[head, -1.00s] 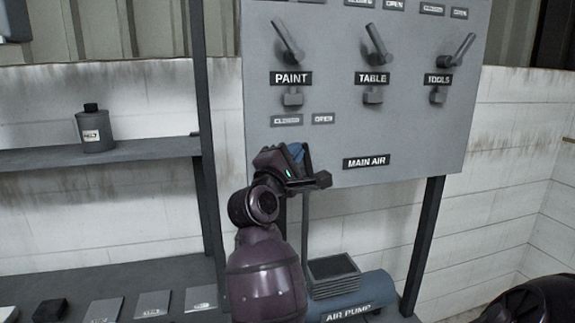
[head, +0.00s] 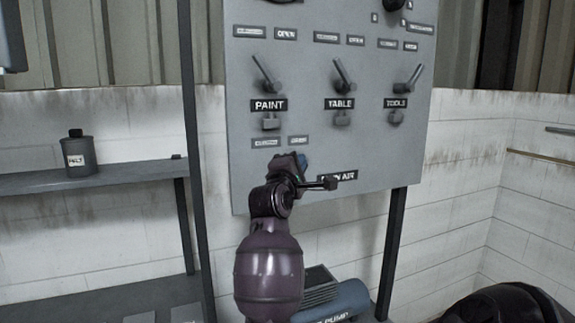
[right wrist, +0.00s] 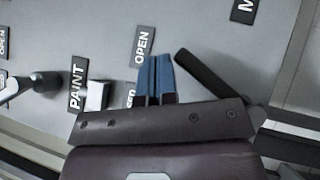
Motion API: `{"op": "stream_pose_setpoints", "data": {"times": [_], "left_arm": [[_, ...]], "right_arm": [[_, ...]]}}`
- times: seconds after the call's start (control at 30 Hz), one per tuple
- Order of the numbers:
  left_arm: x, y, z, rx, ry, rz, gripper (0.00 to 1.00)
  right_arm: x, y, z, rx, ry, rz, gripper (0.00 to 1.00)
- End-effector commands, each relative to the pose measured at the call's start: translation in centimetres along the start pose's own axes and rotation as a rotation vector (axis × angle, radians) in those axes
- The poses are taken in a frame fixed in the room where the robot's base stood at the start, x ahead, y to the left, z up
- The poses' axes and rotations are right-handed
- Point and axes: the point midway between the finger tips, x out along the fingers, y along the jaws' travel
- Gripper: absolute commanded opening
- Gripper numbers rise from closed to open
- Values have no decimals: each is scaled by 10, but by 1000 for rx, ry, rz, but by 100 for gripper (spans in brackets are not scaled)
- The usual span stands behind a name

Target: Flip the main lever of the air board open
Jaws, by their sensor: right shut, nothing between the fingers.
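The grey air board (head: 245,190) fills the middle of the head view. My left gripper is not in view.
The PAINT lever (head: 266,76), TABLE lever (head: 344,77) and TOOLS lever (head: 409,80) are above on the board. A shelf (head: 120,174) with a bottle (head: 78,153) is at left. The blue air pump (head: 345,300) sits below.

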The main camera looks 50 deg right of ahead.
Motion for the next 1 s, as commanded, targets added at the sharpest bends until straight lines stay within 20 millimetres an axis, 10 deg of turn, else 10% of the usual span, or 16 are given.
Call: {"op": "stream_pose_setpoints", "data": {"times": [1.0], "left_arm": [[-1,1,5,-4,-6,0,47]], "right_arm": [[9,-5,10,0,-1,2,0]]}}
